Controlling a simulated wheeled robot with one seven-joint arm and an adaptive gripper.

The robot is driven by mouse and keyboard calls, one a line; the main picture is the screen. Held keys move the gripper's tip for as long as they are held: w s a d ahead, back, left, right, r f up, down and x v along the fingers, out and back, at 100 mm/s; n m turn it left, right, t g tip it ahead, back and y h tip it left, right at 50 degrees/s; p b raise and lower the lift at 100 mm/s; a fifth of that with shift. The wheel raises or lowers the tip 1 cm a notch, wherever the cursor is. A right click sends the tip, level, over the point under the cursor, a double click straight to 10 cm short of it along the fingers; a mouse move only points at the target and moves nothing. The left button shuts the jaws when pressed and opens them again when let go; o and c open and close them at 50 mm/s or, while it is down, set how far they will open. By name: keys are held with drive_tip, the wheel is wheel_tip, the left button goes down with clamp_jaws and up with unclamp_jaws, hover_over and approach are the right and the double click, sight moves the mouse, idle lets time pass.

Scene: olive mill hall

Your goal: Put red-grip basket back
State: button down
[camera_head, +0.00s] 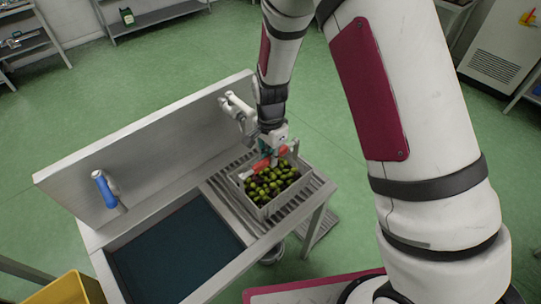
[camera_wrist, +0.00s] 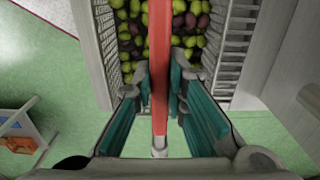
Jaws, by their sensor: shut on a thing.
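The basket (camera_head: 285,204) is a pale crate with slotted walls, full of green and dark olives (camera_head: 268,184). It is over the slatted drainboard at the right end of a sink bench, and looks level. I cannot tell whether its bottom touches the slats. Its red grip (camera_head: 261,165) spans the top and runs up the middle of the wrist view (camera_wrist: 159,50). My gripper (camera_head: 272,158) is above the basket, with its teal-padded fingers (camera_wrist: 159,85) shut on the red grip from both sides. The basket's slotted wall (camera_wrist: 105,48) shows at left in the wrist view.
The bench has a dark basin (camera_head: 175,255) left of the drainboard (camera_head: 225,192) and a tall backboard (camera_head: 150,140) behind. A blue-handled fitting (camera_head: 104,188) and a grey fitting (camera_head: 238,108) stand at the backboard. A yellow crate (camera_head: 75,290) is at bottom left. Green floor lies open behind.

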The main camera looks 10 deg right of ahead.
drive_tip(key=c, duration=1.6)
unclamp_jaws()
drive_tip(key=s+d+r+n+t, duration=0.1)
drive_tip(key=s+d+r+n, duration=0.1)
drive_tip(key=r, duration=0.7)
drive_tip(key=s+d+r+n+t+y+b, duration=0.1)
drive_tip(key=s+d+r, duration=0.15)
drive_tip(key=r, duration=0.65)
drive_tip(key=s+d+r+n, duration=0.2)
drive_tip(key=s+r, duration=0.1)
drive_tip(key=r, duration=0.5)
drive_tip(key=s+d+r+n+t, duration=0.1)
drive_tip(key=s+d+r+n, duration=0.2)
drive_tip(key=s, duration=0.3)
drive_tip(key=s+d+r+n+t+h, duration=0.1)
drive_tip(key=s+d+r+n+t, duration=0.1)
drive_tip(key=s, duration=0.5)
drive_tip(key=shift+s+d+r+n+t, duration=0.35)
drive_tip(key=shift+r+n, duration=0.25)
drive_tip(key=shift+r, duration=0.4)
drive_tip(key=shift+w, duration=0.1)
